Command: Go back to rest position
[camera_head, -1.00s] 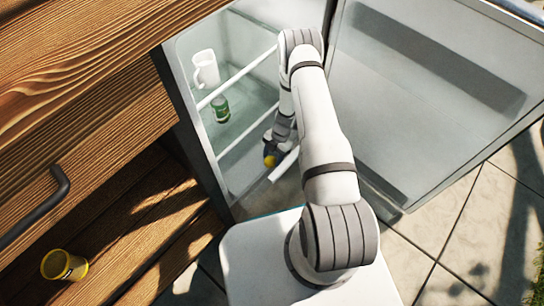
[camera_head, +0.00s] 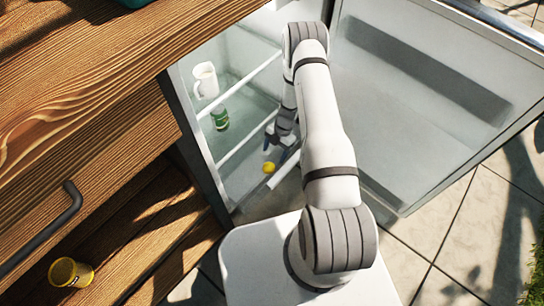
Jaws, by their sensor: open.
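My gripper (camera_head: 281,154) is at the end of my arm, inside the open fridge, low near the shelf front. It is small in the picture, and its fingers are open. A round yellow thing (camera_head: 269,168) lies in the lower part of the fridge, just below and left of the fingers, with a small gap between them. My arm reaches from my white base into the fridge and hides part of its interior.
The fridge door (camera_head: 430,85) stands wide open on the right. A white mug (camera_head: 206,82) and a green jar (camera_head: 220,119) stand inside the fridge. A wooden cabinet with a dark handle (camera_head: 45,235) is at left; a yellow cup (camera_head: 70,272) lies on its lower shelf. Tiled floor is at right.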

